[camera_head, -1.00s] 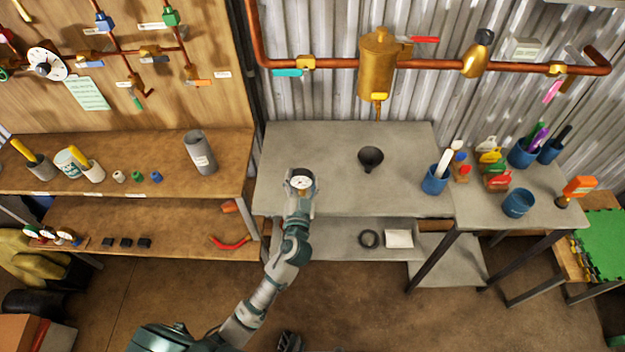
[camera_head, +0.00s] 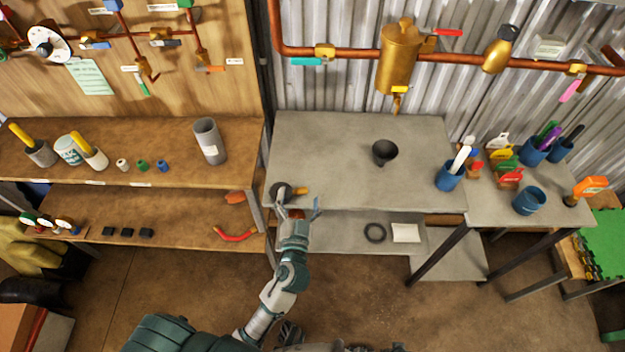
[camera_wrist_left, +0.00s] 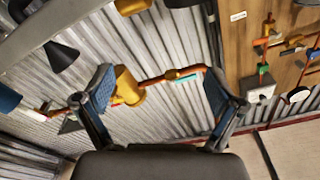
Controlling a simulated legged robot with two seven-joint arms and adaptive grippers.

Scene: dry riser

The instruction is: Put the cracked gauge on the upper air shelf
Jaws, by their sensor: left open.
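The gauge (camera_head: 280,192) rests near the front left edge of the grey bench top (camera_head: 335,150). I see its dark round body and brass stem; its face is hidden, so I cannot see a crack. My left gripper (camera_head: 297,208) is open just in front of it, the fingers spread and apart from it. In the left wrist view the open left gripper (camera_wrist_left: 160,95) has nothing between its pads; the dark gauge body (camera_wrist_left: 182,3) shows at the top edge. No visible label tells me which shelf is the upper air shelf. My right gripper is not in view.
A black funnel (camera_head: 384,151) stands on the grey bench, with clear room around it. The wooden shelf (camera_head: 120,186) at left carries a grey cylinder (camera_head: 209,141) and several cups. Copper pipe (camera_head: 360,56) runs behind the bench.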

